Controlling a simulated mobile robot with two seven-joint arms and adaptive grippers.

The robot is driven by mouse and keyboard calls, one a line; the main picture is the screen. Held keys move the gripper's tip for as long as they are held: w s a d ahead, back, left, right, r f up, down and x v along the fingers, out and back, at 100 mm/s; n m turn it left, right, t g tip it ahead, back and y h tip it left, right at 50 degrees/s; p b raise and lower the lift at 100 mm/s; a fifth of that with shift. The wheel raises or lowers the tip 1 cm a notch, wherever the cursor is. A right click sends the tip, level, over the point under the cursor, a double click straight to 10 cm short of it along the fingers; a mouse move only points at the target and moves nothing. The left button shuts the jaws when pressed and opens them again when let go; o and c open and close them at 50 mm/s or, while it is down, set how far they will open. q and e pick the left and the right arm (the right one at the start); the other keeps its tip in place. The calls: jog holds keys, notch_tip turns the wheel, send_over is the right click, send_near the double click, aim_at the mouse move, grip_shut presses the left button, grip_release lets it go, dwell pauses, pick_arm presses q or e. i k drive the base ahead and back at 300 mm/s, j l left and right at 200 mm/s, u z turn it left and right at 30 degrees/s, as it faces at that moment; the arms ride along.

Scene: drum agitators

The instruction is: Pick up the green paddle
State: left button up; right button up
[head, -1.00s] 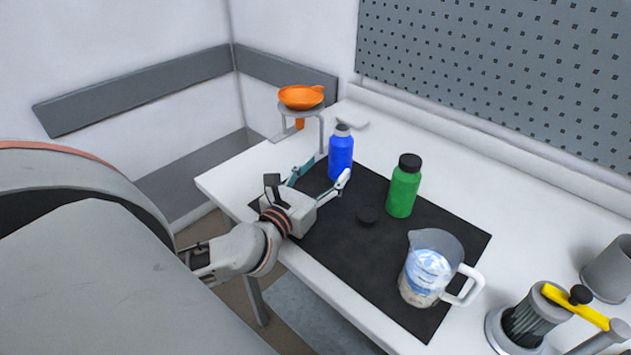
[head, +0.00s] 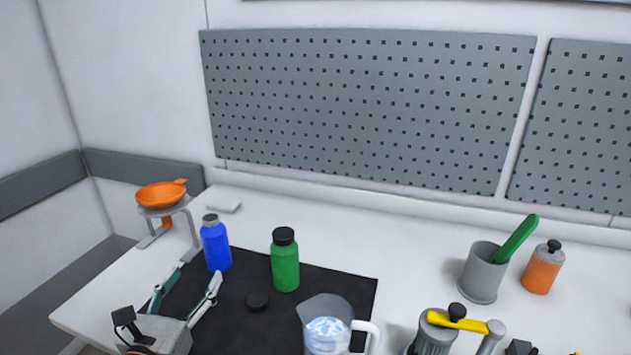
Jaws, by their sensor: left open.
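The green paddle (head: 516,238) leans out of a grey cup (head: 481,273) at the right of the table, its upper end pointing up and right. Its lower part is hidden inside the cup. My left gripper (head: 187,284) is at the lower left, far from the paddle. Its two fingers are spread apart over the black mat, in front of the blue bottle (head: 216,246), with nothing between them. My right gripper is not in view.
An orange bottle (head: 542,270) stands right of the cup. A grinder-like device with a yellow bar (head: 458,322) is in front of it. An orange funnel (head: 160,195) sits on a stand.

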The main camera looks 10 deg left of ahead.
aim_at(530, 222)
jog(key=k+l, duration=0.1)
jog(key=k, duration=0.9)
jog(key=l, duration=0.05)
